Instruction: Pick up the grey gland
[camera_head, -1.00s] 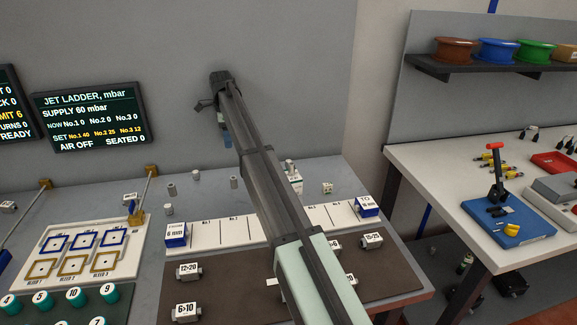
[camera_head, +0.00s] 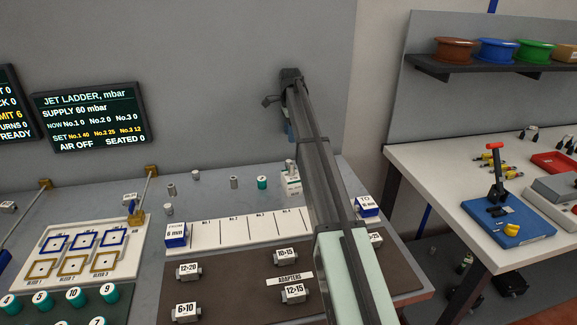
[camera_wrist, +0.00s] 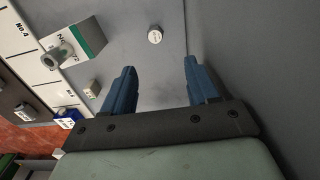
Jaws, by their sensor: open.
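I cannot tell which is the grey gland. My gripper (camera_wrist: 158,70) is open, with nothing between its blue fingers. It is raised above the bench near the back wall. In the wrist view a pale round-topped piece (camera_wrist: 154,36) lies beyond the fingertips, apart from them; I cannot match it surely to a piece in the head view.
A white block with a green band and grey nozzle (camera_wrist: 72,45) stands beside the white numbered strip (camera_head: 235,232). A teal piece (camera_head: 262,183) is left of that block. The brown adapter mat (camera_head: 230,285) is in front. The grey wall (camera_head: 210,80) is close behind.

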